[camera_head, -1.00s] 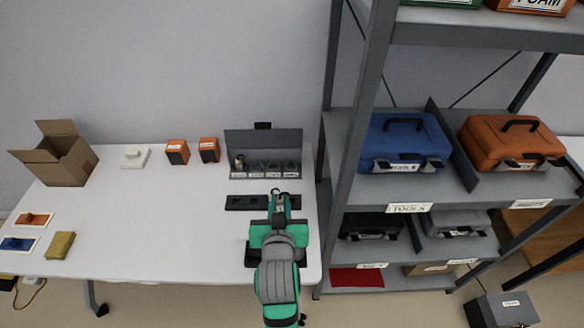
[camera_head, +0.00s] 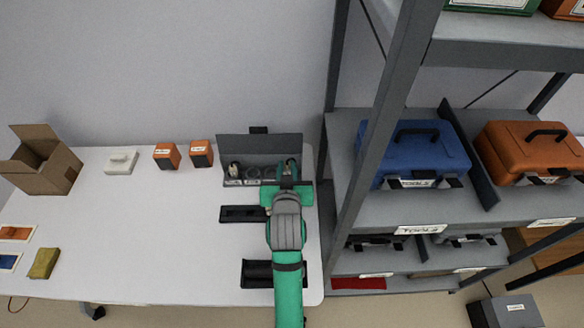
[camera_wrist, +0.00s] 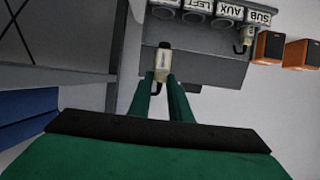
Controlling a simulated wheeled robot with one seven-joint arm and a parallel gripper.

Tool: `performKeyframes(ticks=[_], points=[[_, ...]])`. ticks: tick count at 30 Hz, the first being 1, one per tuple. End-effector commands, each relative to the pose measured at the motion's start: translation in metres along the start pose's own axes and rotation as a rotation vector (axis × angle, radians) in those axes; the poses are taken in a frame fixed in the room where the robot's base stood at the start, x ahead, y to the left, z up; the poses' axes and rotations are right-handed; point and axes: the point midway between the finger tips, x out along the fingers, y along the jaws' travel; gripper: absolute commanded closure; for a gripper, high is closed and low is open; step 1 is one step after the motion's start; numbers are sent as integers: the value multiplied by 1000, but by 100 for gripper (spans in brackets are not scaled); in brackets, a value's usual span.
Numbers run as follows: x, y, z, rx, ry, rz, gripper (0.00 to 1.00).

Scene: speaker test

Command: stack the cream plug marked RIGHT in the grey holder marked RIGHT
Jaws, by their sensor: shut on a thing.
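My gripper (camera_wrist: 162,78) is shut on a cream plug (camera_wrist: 161,62) with a black tip and a short dark cable. No marking on the plug is readable. In the head view my gripper (camera_head: 289,172) is at the right end of the dark grey rack (camera_head: 260,146), hiding that end's holder and label. In the wrist view the row of grey holders runs along the top, with labels SUB, AUX and LEFT. A holder at the row's left end (camera_wrist: 163,12) is cut off and its label is out of frame. The held plug appears apart from it.
Another plug (camera_wrist: 246,35) stands at the SUB holder. Two orange speakers (camera_head: 166,156) (camera_head: 201,153) and a white box (camera_head: 121,162) stand left of the rack. A grey shelf post (camera_head: 377,130) rises close to the right. The white table's middle (camera_head: 160,230) is clear.

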Motion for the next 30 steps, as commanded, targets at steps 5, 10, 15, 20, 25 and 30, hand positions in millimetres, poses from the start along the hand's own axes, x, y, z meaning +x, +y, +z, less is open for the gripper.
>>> performKeyframes(ticks=[5,10,15,20,25,30], points=[[42,2,5,-1,-3,-6,100],[73,10,22,0,-2,0,100],[91,15,32,2,0,2,100],[98,16,36,2,0,3,100],[108,16,54,1,-3,2,100],[113,15,66,1,1,1,100]])
